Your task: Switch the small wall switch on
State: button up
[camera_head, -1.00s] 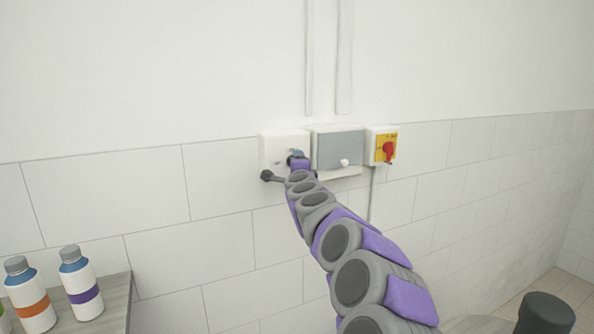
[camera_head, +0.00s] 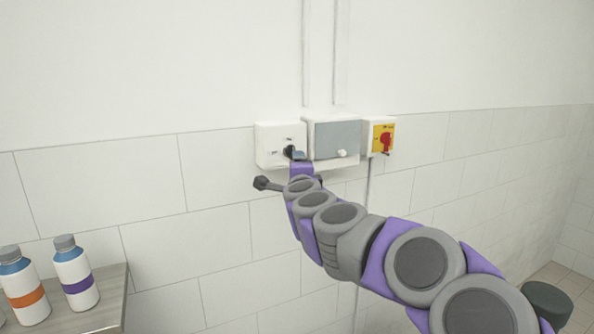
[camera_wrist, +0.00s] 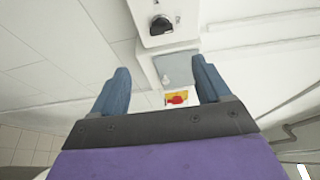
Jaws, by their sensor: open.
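A white wall box (camera_head: 266,146) carries a black knob (camera_head: 289,151); which control is the small wall switch is not labelled. In the wrist view the knob (camera_wrist: 161,25) is at the top, beyond the fingertips. My gripper (camera_head: 299,156) is in front of the lower right of this box, partly hidden by my arm. In the wrist view its two blue fingers (camera_wrist: 160,64) are spread apart with nothing between them. Whether a finger touches the box or knob cannot be told. To the right is a red rotary switch (camera_head: 385,143) on a yellow plate, also in the wrist view (camera_wrist: 177,98).
A grey-fronted box (camera_head: 337,136) with a white knob (camera_head: 342,153) hangs between the two switches. Conduits run up the wall above. A shelf (camera_head: 112,300) with bottles (camera_head: 75,270) is at lower left. A dark round stool-like object (camera_head: 548,298) is at lower right.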

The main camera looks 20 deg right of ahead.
jog(key=shift+s+a, duration=0.2)
jog(key=shift+s, duration=0.45)
